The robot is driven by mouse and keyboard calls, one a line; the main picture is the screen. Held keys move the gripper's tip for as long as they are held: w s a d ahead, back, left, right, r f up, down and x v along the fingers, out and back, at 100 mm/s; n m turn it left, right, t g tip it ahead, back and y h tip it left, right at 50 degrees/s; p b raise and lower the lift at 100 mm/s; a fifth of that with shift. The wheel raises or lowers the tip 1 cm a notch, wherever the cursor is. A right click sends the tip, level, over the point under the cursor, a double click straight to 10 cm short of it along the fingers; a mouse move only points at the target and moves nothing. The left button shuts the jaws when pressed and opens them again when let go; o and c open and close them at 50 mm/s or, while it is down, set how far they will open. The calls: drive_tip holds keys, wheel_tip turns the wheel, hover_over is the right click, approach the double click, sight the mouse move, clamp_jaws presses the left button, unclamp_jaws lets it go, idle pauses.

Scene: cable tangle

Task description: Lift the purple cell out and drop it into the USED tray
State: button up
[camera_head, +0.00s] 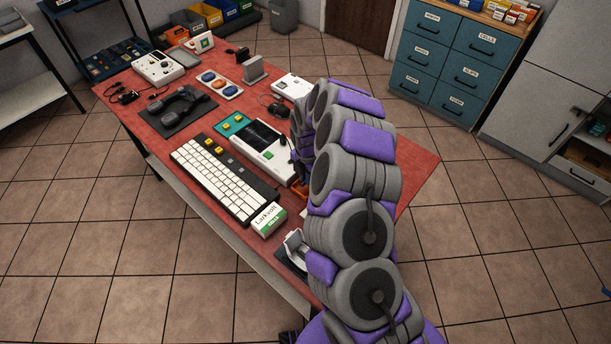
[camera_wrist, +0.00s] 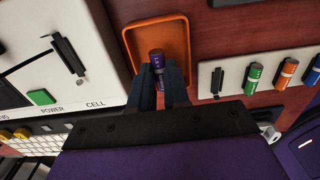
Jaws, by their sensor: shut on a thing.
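In the wrist view my gripper (camera_wrist: 159,84) is shut on a purple cell (camera_wrist: 157,57), whose upper end shows beyond the fingertips. The cell is over the orange tray (camera_wrist: 182,22); I cannot tell whether it touches the tray floor. No USED label is readable on this tray. A white device (camera_wrist: 82,88) marked POWER and CELL, with a green button, is at the left. In the head view the orange tray (camera_head: 299,190) shows only partly beside my arm, and my gripper is hidden behind the arm.
A keyboard (camera_head: 222,176), a Larkvolt box (camera_head: 268,218) and a white meter (camera_head: 158,69) stand on the red table (camera_head: 140,108).

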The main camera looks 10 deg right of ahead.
drive_tip(key=o, duration=0.8)
drive_tip(key=shift+d, duration=0.35)
drive_tip(key=shift+o, duration=0.2)
drive_tip(key=shift+a, duration=0.35)
drive_tip(key=shift+r, duration=0.25)
wheel_tip(320, 180, up, 16)
drive_tip(key=r+p, duration=0.1)
drive_tip(key=p, duration=0.2)
drive_tip(key=s+a+r+m, duration=0.3)
drive_tip(key=s+r+m, duration=0.1)
drive_tip(key=s+r, duration=0.4)
drive_tip(key=s+d+r+m+g, duration=0.1)
drive_tip(key=s+r+m, duration=0.2)
drive_tip(key=s+m, duration=0.7)
drive_tip(key=s+d+r+m, duration=0.2)
drive_tip(key=s+m, duration=0.9)
drive_tip(key=s, duration=1.3)
drive_tip(key=shift+r+g, duration=0.4)
drive_tip(key=shift+r, duration=0.25)
